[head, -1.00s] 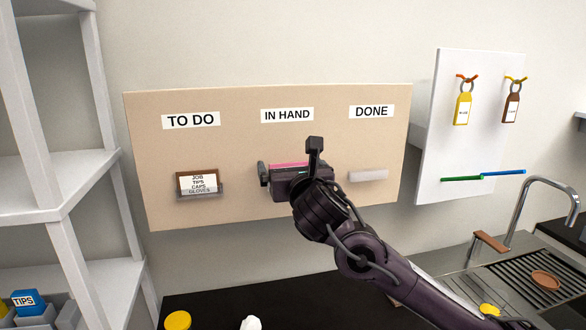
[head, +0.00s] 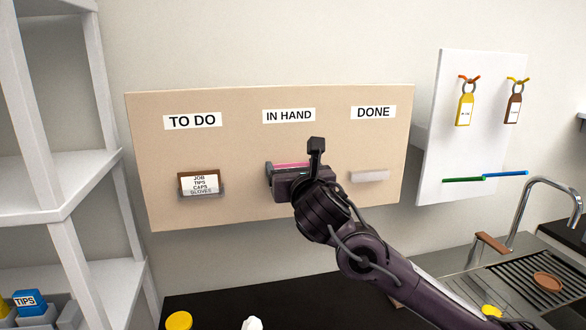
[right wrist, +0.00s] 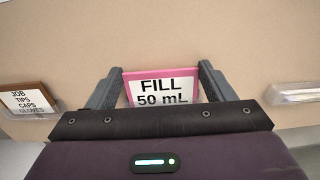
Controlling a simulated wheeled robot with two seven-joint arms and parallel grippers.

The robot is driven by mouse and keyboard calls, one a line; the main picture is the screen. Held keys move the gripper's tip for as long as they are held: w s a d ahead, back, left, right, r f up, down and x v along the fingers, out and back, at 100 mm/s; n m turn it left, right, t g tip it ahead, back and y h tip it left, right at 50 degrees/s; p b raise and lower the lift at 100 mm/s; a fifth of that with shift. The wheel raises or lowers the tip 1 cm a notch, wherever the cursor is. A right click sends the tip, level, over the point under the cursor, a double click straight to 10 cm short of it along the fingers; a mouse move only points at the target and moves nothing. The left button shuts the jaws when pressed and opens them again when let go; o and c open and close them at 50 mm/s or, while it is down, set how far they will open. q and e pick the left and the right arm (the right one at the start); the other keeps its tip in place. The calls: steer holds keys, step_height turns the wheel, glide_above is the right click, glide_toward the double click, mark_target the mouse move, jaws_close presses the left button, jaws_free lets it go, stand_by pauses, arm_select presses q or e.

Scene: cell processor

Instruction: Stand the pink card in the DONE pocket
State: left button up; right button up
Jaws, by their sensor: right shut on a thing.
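The pink card (right wrist: 160,88) reads "FILL 50 mL" in the right wrist view, upright between the two fingers of my right gripper (right wrist: 158,92). In the head view only the card's pink top edge (head: 292,165) shows, under the IN HAND label (head: 289,115). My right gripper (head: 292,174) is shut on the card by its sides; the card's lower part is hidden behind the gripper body. The DONE pocket (head: 370,176), a clear ledge under the DONE label (head: 373,112), is empty to the right. It also shows in the right wrist view (right wrist: 295,95). My left gripper is not in view.
The tan board (head: 235,150) has a brown-edged card (head: 199,184) in the TO DO pocket at left. A white panel (head: 480,135) with two hanging tags stands to the right. A tap (head: 540,185) and sink lie at lower right. White shelves (head: 75,160) stand at left.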

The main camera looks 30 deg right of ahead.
mark_target(289, 146)
steer(key=shift+r, duration=0.15)
steer(key=shift+r+p, duration=0.4)
steer(key=shift+r, duration=0.05)
steer(key=shift+r+p, duration=1.15)
steer(key=shift+r, duration=0.2)
steer(key=shift+f, duration=0.1)
